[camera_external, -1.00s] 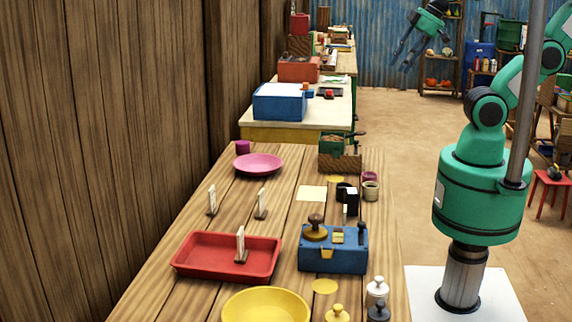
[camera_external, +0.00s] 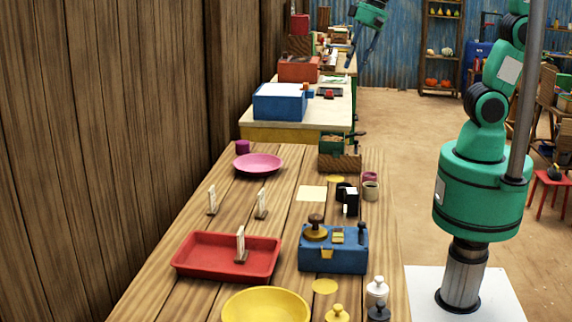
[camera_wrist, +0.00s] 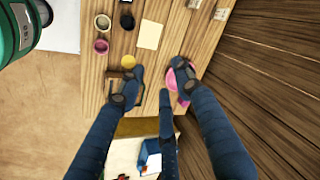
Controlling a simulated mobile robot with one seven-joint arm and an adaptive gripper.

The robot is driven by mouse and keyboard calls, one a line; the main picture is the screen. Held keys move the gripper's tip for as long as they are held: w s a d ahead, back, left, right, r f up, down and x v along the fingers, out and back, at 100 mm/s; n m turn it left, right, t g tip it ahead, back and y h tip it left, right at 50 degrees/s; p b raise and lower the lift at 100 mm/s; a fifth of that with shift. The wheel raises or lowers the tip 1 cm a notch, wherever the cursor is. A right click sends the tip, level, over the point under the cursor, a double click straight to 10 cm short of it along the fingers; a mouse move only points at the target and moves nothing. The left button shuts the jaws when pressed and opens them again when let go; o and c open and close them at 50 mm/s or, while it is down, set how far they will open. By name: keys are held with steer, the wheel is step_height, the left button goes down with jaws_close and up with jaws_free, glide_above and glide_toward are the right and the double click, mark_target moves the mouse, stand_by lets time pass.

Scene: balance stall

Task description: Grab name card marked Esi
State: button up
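Several white name cards stand in dark holders on the wooden table. In the external view one card (camera_external: 212,200) is at the left, a second card (camera_external: 262,202) is right of it, and a third card (camera_external: 241,242) stands in the red tray (camera_external: 190,262). The writing is too small to read, so I cannot tell which says Esi. In the wrist view two holders (camera_wrist: 222,12) show at the top edge. My gripper (camera_wrist: 155,88) is open and empty, its dark blue fingers spread above the table's far end. It also shows at the top of the external view (camera_external: 360,45).
A pink plate (camera_external: 258,164), purple cup (camera_external: 243,147), wooden box (camera_external: 340,163), blue scale box (camera_external: 333,260) and yellow bowl (camera_external: 265,306) stand on the table. Small dark and pale cups (camera_external: 371,192) are at its right. A wooden wall (camera_external: 90,150) bounds the left side.

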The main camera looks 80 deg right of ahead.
steer(key=w+a+f+m, duration=0.3)
steer(key=w+a, duration=0.1)
steer(key=w, duration=0.4)
steer(key=m+g+y+p, duration=0.1)
steer(key=m+g+p, duration=0.25)
steer(key=m, duration=0.65)
glide_above(262, 190)
steer(key=d, duration=0.1)
step_height(262, 190, down, 25)
steer(key=shift+b, duration=0.45)
steer(key=shift+s+d, duration=0.1)
steer(key=shift+f, duration=0.1)
steer(key=shift+a+f+b, duration=0.2)
steer(key=shift+f, duration=1.15)
steer(key=shift+a+f+b, duration=0.25)
steer(key=shift+f, duration=1.15)
steer(key=shift+a+f+b, duration=0.2)
steer(key=shift+f, duration=1.15)
steer(key=shift+f, duration=0.1)
